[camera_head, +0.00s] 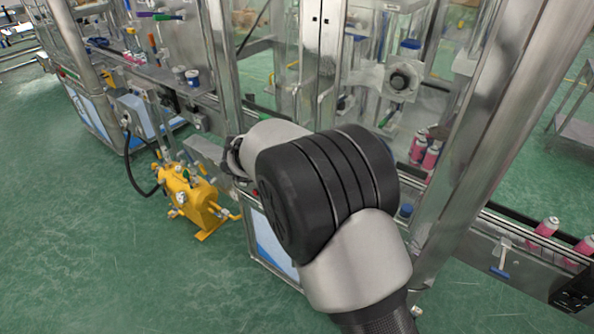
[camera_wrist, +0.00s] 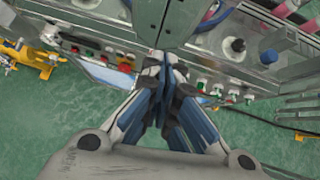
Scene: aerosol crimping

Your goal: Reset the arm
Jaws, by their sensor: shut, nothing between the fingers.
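My gripper (camera_wrist: 167,66) shows in the wrist view, its two fingers pressed together at the tips and empty. It hangs over the green floor at the front edge of the machine, near a row of coloured buttons (camera_wrist: 218,92). I cannot tell from this view whether the fingertips touch the machine. In the head view my arm, grey with a ribbed black joint, spans the middle and hides part of the machine.
The steel and glass crimping machine (camera_head: 330,45) fills the back. A yellow pump unit (camera_head: 198,200) stands on the floor at left. Pink cans (camera_head: 543,229) stand on the conveyor at right, others (camera_head: 424,152) inside the machine. The green floor (camera_head: 85,250) at front left is clear.

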